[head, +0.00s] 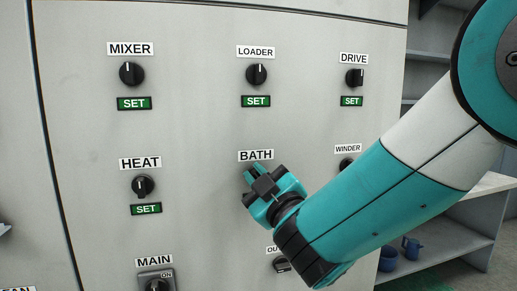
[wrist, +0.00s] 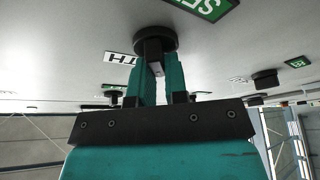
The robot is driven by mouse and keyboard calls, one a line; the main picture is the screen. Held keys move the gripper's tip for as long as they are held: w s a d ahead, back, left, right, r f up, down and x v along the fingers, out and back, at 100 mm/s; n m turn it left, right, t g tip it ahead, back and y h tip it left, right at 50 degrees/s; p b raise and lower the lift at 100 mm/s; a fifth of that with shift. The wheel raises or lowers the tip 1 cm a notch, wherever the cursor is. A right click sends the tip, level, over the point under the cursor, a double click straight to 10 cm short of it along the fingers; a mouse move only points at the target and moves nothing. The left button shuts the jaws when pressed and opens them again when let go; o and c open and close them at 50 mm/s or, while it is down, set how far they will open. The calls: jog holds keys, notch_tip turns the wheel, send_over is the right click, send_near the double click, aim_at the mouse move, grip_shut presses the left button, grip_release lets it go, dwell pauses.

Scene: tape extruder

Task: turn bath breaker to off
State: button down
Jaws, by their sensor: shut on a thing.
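The BATH label (head: 256,155) is on the grey panel, above my gripper (head: 252,172), which covers the bath breaker in the head view. In the wrist view, the bath breaker is a black round knob (wrist: 156,37) with a grip bar standing out from the panel. My gripper (wrist: 157,72) has its teal fingers on both sides of that bar and is shut on it. Part of the BATH label (wrist: 120,57) shows left of the knob, and a green SET sign (wrist: 205,8) shows at upper right. I cannot tell the knob's exact setting.
Black knobs MIXER (head: 131,74), LOADER (head: 256,75), DRIVE (head: 355,77) and HEAT (head: 142,186) have green SET signs below. The WINDER knob (head: 346,164) is close to my arm. The MAIN switch (head: 157,283) is at lower left. Shelves (head: 440,240) stand at right.

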jog(key=n+p, duration=0.1)
jog(key=p, duration=0.2)
jog(key=r+n+g+p, duration=0.1)
jog(key=n+p, duration=0.1)
jog(key=p, duration=0.1)
jog(key=shift+n+y, duration=0.3)
jog(key=n+p, duration=0.1)
jog(key=p, duration=0.1)
jog(key=n+g+p, duration=0.1)
jog(key=p, duration=0.2)
jog(key=n+g+p, duration=0.1)
jog(key=n+p, duration=0.1)
jog(key=shift+a+f+p, duration=0.15)
jog(key=shift+f+p, duration=0.1)
jog(key=shift+p, duration=0.15)
jog(key=n+p, duration=0.1)
jog(key=p, duration=0.2)
jog(key=f+n+g+p, duration=0.1)
jog(key=n+p, duration=0.1)
jog(key=p, duration=0.1)
jog(key=shift+f+n+p, duration=0.15)
jog(key=shift+n+p, duration=0.25)
jog(key=c, duration=1.1)
grip_release()
jog(key=shift+c, duration=0.2)
jog(key=shift+s+f, duration=0.1)
jog(key=shift+s, duration=0.05)
